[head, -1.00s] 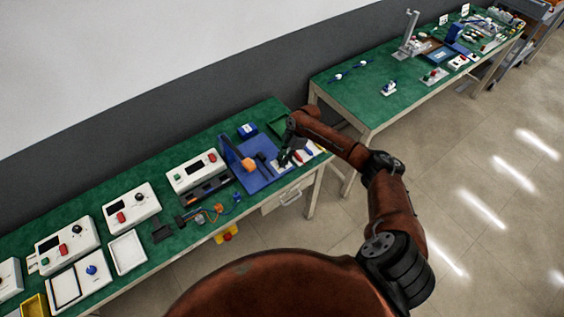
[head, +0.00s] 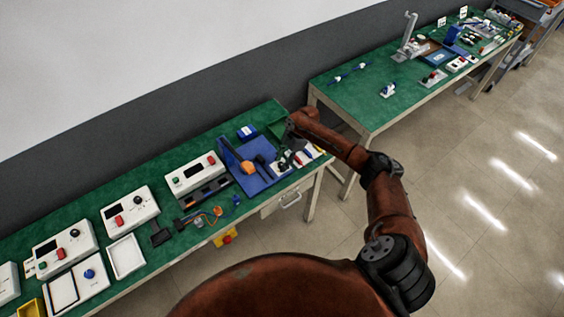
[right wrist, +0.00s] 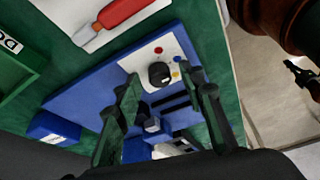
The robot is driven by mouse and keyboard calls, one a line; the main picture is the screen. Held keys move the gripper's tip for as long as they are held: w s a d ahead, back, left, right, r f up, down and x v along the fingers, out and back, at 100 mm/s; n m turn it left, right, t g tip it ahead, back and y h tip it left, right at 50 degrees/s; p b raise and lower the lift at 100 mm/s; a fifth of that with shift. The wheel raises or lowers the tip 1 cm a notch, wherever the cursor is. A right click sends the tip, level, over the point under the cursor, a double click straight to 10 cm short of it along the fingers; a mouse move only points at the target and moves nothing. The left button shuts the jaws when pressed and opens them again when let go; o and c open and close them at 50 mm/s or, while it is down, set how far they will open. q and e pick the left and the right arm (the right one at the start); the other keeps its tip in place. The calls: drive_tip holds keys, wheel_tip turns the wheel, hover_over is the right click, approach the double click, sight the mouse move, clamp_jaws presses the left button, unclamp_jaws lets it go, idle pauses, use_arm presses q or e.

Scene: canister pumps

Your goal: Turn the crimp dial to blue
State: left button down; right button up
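The plate sits on a blue base, which shows in the head view (head: 252,186). My right gripper (right wrist: 163,80) is open, its dark fingers apart on either side of the dial in the wrist view; I see no contact. In the head view, my right gripper (head: 287,160) hangs over the plate and hides the dial. The dial's pointer is too small to read. My left arm is absent from the head view; a dark shape at the wrist view's right edge is unclear.
An orange-handled tool (head: 247,167) stands on the blue base. A red-handled tool (right wrist: 118,13) lies on a white card near the dial. A green tray (right wrist: 22,72) and a blue box (right wrist: 52,128) are close by. White control boxes (head: 131,210) line the bench to the left.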

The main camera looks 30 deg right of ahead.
drive_tip(key=v, duration=1.2)
idle(0.4)
